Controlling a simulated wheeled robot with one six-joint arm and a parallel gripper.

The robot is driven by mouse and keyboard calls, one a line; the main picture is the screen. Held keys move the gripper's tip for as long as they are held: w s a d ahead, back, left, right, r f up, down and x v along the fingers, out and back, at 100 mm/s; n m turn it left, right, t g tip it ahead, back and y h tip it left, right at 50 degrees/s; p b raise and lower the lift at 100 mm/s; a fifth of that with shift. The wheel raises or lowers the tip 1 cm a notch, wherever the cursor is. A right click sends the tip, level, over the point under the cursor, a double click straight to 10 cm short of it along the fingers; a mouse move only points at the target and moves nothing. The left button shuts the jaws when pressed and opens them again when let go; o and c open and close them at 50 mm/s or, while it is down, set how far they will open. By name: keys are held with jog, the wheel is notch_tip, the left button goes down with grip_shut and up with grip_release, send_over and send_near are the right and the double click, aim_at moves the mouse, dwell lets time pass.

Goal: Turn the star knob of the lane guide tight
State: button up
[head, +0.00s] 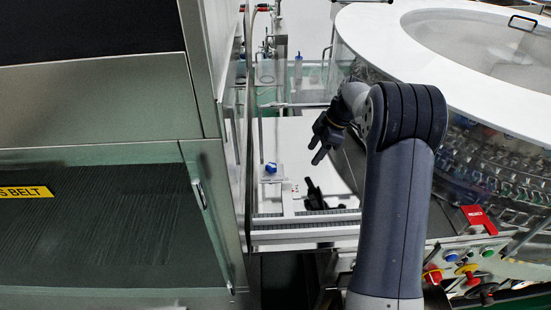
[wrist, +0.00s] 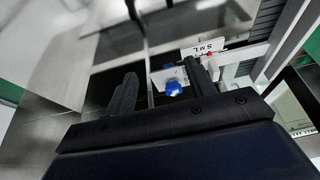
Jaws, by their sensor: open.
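The star knob (head: 271,168) is small and blue, on a pale plate of the lane guide (head: 268,178) beside the conveyor. In the wrist view the blue knob (wrist: 174,88) shows between the two finger outlines, nearer the right finger. My gripper (head: 318,150) is open and empty, held above and to the right of the knob in the head view. It also shows in the wrist view (wrist: 160,85), with its dark fingers apart. The gripper and knob are apart in the head view. The knob's underside is hidden.
A conveyor rail (head: 305,217) runs below the knob. A label plate marked S M L (wrist: 203,47) stands close to the right finger. A glass panel edge (head: 249,120) is left of the knob. The round washer (head: 490,150) and red, yellow buttons (head: 467,269) are right of my arm.

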jog(key=p, duration=0.3)
send_over(272, 165)
jog(key=d, duration=0.2)
jog(key=shift+r, duration=0.15)
jog(key=x, duration=0.4)
jog(key=shift+d+p, duration=0.25)
jog(key=shift+p, duration=0.15)
jog(key=shift+a+f, duration=0.2)
jog(key=shift+f, duration=0.45)
jog(key=shift+c, duration=0.5)
jog(key=c, duration=0.9)
